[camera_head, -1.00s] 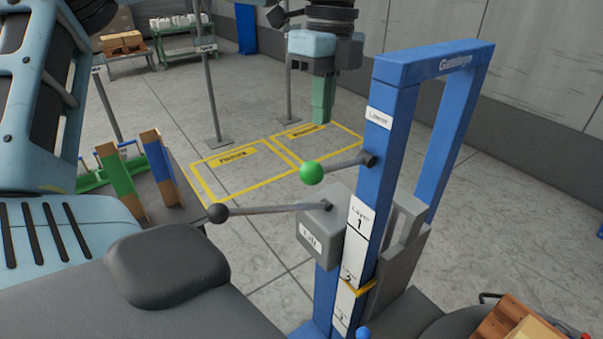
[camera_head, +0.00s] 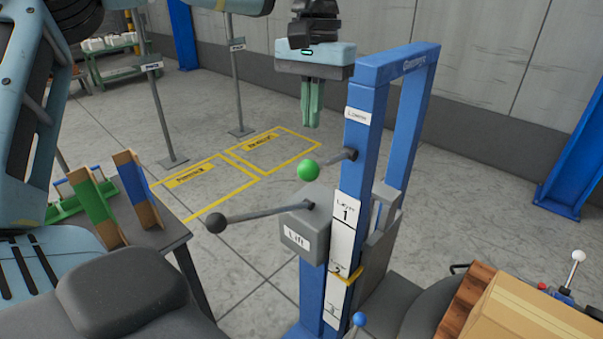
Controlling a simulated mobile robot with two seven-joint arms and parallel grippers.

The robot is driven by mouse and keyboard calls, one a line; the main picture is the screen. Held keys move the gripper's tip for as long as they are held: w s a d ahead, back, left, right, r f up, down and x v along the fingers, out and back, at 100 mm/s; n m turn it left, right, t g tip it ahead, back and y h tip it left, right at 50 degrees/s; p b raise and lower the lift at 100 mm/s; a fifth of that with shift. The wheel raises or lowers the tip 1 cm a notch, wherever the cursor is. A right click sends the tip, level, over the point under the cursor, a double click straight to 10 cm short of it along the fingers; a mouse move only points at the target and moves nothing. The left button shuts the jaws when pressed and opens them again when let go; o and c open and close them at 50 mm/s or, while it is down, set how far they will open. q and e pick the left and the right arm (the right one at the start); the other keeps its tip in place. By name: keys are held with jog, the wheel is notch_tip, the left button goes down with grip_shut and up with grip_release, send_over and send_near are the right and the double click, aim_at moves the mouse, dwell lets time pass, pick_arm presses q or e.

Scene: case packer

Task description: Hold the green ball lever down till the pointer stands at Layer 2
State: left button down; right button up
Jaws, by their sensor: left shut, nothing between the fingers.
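The green ball (camera_head: 308,170) sits on the end of a short grey lever from the blue lift post (camera_head: 365,140), below a label that seems to read "Lower". My left gripper (camera_head: 311,126) points down with its green fingers together and empty, above the ball with a visible gap. The yellow pointer (camera_head: 347,276) on the post's white scale (camera_head: 344,240) stands well below "Layer 1", at the second mark, whose text is partly hidden. A third mark shows lower down. My right gripper is not in view.
A black ball lever (camera_head: 216,222) sticks out left from the grey "Lift" box (camera_head: 305,238). A cardboard box (camera_head: 535,315) stands at the lower right, near a small white-knobbed lever (camera_head: 578,257). Yellow-marked floor lies behind.

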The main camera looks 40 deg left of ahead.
aim_at(329, 160)
pick_arm(q)
jog(key=shift+d+n, duration=0.15)
jog(key=shift+n, duration=0.75)
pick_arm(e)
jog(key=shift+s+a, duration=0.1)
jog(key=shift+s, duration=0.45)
pick_arm(q)
jog(key=shift+f, duration=0.1)
jog(key=f, duration=0.3)
jog(key=f+b, duration=0.1)
jog(key=f, duration=0.1)
jog(key=shift+s, duration=0.25)
jog(key=shift+s+f, duration=0.1)
jog(key=shift+f, duration=0.6)
jog(key=shift+d+f+b, duration=0.1)
jog(key=shift+f+b, duration=0.15)
jog(key=shift+b, duration=0.05)
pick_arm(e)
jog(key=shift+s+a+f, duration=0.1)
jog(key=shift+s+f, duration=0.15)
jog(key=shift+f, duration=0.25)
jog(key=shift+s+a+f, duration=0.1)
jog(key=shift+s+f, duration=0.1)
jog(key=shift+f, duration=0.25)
